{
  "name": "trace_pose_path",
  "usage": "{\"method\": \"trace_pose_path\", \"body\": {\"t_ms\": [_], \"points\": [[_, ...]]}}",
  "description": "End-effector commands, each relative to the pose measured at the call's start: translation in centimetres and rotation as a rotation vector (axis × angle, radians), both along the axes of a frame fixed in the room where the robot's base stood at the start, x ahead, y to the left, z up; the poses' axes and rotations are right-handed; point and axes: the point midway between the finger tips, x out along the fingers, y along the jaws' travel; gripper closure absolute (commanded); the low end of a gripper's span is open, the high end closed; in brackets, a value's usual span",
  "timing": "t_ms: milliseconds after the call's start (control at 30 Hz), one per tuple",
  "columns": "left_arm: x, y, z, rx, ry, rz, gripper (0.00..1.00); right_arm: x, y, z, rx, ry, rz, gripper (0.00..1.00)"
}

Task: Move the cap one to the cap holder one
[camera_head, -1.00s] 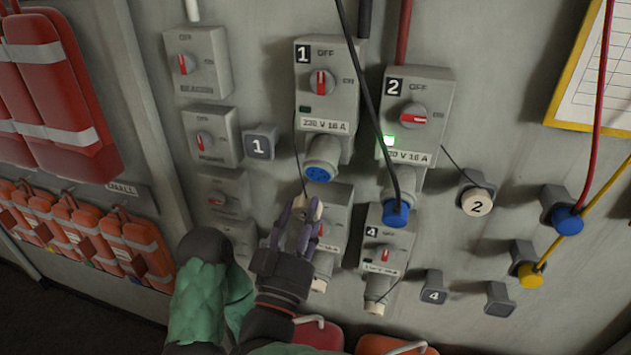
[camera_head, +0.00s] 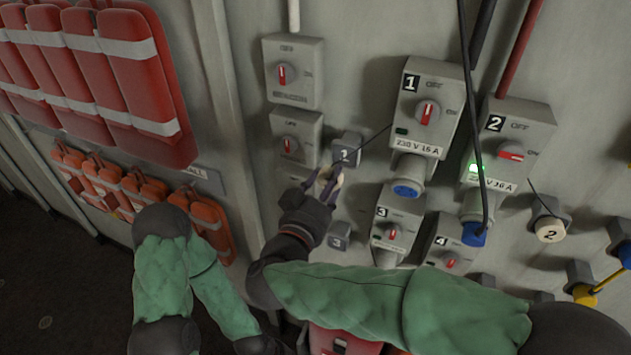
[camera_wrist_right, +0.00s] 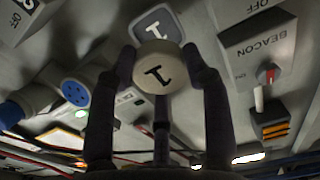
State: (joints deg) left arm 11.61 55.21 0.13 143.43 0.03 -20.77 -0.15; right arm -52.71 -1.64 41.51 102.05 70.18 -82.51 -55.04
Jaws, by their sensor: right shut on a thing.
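Cap one (camera_head: 334,181) is a cream disc on a thin cord that runs up to the unit marked 1. My right gripper (camera_head: 325,184) is shut on it. The right wrist view shows the cap's "1" face (camera_wrist_right: 158,74) between the fingers. Cap holder one (camera_head: 346,148) is a grey wall block marked 1, just above the cap in the head view. In the right wrist view the holder (camera_wrist_right: 153,24) is right behind the cap, partly hidden by it; I cannot tell whether they touch. My left arm is at lower left; its gripper is not in view.
Socket unit 1 (camera_head: 426,105), with its blue socket (camera_head: 406,191) uncovered, is right of the holder. Unit 2 (camera_head: 513,140) has a blue plug and hanging cable. Switch boxes (camera_head: 296,135) are close on the left. Holder three (camera_head: 338,240) is below.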

Motion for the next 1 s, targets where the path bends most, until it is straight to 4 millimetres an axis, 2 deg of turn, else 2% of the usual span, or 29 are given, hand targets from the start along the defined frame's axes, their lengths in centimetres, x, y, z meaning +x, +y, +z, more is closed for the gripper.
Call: {"method": "trace_pose_path", "body": {"t_ms": [600, 1000], "points": [[0.0, 0.0, -1.2, 0.000, 0.000, 0.000, 0.60, 4.3, -1.4, -0.1, 0.001, -0.001, -0.002, 1.00], [0.0, 0.0, -1.4, 0.000, 0.000, 0.000, 0.60, 5.4, -1.7, 0.0, 0.001, -0.001, 0.000, 1.00]]}}
